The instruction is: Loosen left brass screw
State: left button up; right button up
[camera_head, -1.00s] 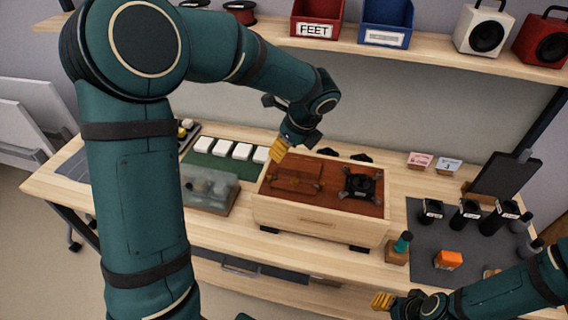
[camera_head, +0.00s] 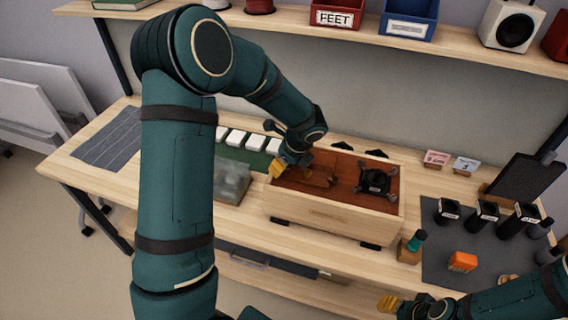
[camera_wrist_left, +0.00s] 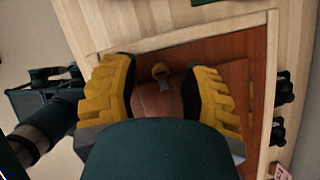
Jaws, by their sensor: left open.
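My left gripper (camera_wrist_left: 158,78) is open, with one yellow finger on each side of the screw in that view; I see no contact. In the head view my left gripper (camera_head: 277,168) is over the left end of the wooden box (camera_head: 330,216), and the screw cannot be made out there. My right gripper (camera_head: 388,303) is low at the front, away from the box; its finger gap is not clear.
A black frame-like part (camera_head: 375,181) sits on the right of the panel. White blocks on a green mat (camera_head: 240,155) lie to the left. A screwdriver in a wooden block (camera_head: 411,247), an orange item (camera_head: 462,262) and black cylinders on a dark mat (camera_head: 440,240) stand to the right.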

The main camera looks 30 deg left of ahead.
pick_arm(q)
grip_shut()
